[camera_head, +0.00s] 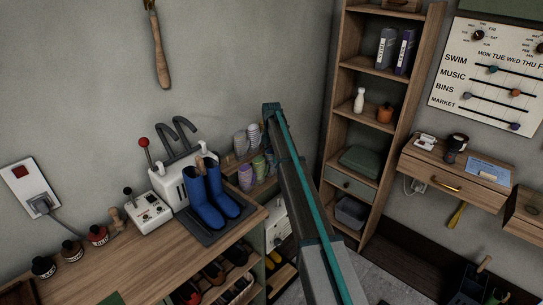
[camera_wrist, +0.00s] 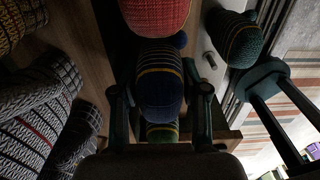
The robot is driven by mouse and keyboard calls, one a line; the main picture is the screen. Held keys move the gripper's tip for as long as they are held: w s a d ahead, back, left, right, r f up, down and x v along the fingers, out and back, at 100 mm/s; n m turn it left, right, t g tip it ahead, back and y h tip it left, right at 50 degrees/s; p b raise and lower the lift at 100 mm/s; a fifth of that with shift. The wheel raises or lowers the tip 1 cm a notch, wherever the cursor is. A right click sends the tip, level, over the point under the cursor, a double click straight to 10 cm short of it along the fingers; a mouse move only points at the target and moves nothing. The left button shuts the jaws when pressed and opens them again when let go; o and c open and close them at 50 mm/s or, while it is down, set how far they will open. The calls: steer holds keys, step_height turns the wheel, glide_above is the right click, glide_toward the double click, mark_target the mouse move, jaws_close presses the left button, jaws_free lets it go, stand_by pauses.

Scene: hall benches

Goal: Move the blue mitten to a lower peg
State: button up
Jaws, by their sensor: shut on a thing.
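The blue mitten (camera_wrist: 160,97), dark with thin yellow stripes, is between the two fingers of my gripper (camera_wrist: 161,90) in the wrist view. My gripper is shut on it. A red mitten (camera_wrist: 155,14) is just above it in that view, and a green striped mitten (camera_wrist: 161,132) shows just below it. Whether the blue mitten is on a peg cannot be seen. In the head view my arm crosses the middle and hides the blue mitten and the fingers.
Grey patterned mittens (camera_wrist: 38,125) are close on the left in the wrist view, and a dark green mitten (camera_wrist: 235,40) is at the upper right. In the head view, grey mittens (camera_head: 240,143) and a purple mitten (camera_head: 246,177) hang beside blue boots (camera_head: 208,194). A tall shelf (camera_head: 332,110) stands right.

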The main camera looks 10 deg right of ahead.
stand_by(0.3)
steer(key=o, duration=1.2)
steer(key=shift+f, duration=0.1)
steer(key=shift+o, duration=0.2)
step_height(320, 180, up, 12)
step_height(320, 180, up, 8)
steer(key=p, duration=0.3)
